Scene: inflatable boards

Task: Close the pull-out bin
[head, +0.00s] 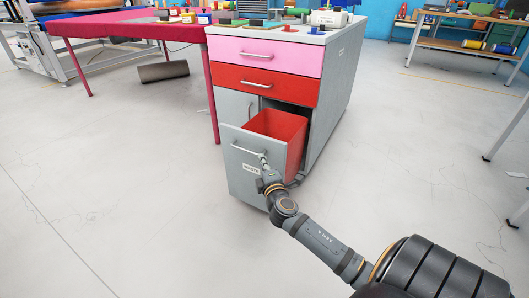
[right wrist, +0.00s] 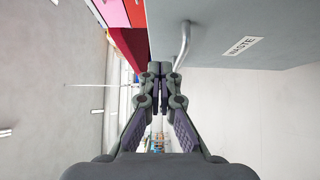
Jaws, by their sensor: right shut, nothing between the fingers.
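The pull-out bin is a red bin (head: 275,128) behind a grey front panel (head: 237,175), and it stands out from the lower part of the cabinet. The panel has a metal bar handle (head: 248,150) and a white label. My right gripper (head: 264,160) is shut and empty at the front of the panel, by the right end of the handle. In the right wrist view the shut fingertips (right wrist: 160,70) are beside the handle (right wrist: 183,45), with the grey panel (right wrist: 225,20) close by. I cannot tell whether they touch it. My left gripper is not in view.
Above the bin, the cabinet has a shut pink drawer (head: 265,57) and a shut red drawer (head: 262,84). A pink table (head: 130,32) stands at left, with a dark roll (head: 163,71) under it.

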